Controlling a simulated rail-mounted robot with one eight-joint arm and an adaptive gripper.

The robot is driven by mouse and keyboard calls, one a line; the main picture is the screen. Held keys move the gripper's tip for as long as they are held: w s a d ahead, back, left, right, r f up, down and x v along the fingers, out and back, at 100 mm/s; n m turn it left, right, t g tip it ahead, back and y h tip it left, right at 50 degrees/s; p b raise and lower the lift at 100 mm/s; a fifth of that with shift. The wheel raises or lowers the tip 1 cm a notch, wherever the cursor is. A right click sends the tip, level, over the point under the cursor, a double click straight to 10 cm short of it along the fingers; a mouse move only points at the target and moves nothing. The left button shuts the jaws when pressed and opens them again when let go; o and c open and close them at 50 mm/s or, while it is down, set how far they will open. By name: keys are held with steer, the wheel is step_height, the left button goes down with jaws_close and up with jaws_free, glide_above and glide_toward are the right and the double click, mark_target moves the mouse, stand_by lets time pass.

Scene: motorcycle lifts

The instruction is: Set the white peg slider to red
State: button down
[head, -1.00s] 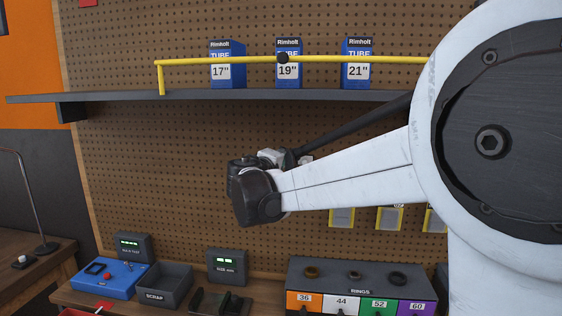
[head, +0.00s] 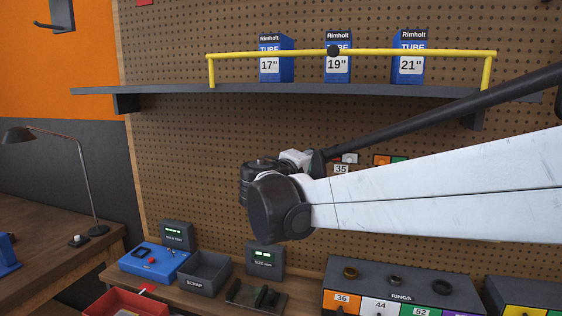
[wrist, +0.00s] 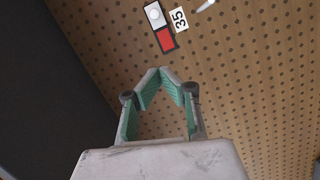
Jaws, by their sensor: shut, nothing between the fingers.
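The slider is a small plate on the pegboard with a white half and a red half (wrist: 166,39). Its round white peg (wrist: 155,15) sits on the white half, at the upper middle of the wrist view. A "35" label (wrist: 180,18) is beside it. In the head view the plate (head: 347,158) shows small above the "35" label, partly behind my arm. My gripper (wrist: 160,71) is shut and empty, its tips together just below the red half in the wrist picture, apart from the slider. In the head view its fingers are hidden by my wrist.
A shelf (head: 180,91) with a yellow rail (head: 400,54) and blue tube boxes runs above my arm. Orange and green plates (head: 399,159) are right of the slider. A scrap bin (head: 205,272) and a rings box (head: 400,285) stand on the bench below.

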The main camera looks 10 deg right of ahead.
steer(key=s+d+f+m+g+y+b, duration=0.1)
steer(key=s+d+f+m+g+y, duration=0.2)
steer(key=s+f, duration=0.5)
steer(key=s+d+f+m+g+y+b, duration=0.1)
steer(key=s+d+f+g, duration=0.1)
steer(key=s+d+f, duration=0.6)
steer(key=s+a+f+m+y, duration=0.2)
steer(key=s+f, duration=0.3)
steer(key=s, duration=0.4)
steer(key=s+a+f+m+g+y+b, duration=0.1)
steer(key=s+a+f+y, duration=0.3)
steer(key=s, duration=0.5)
steer(key=shift+a+f+m+g, duration=0.3)
steer(key=shift+a+f+m, duration=0.1)
steer(key=shift+a, duration=0.35)
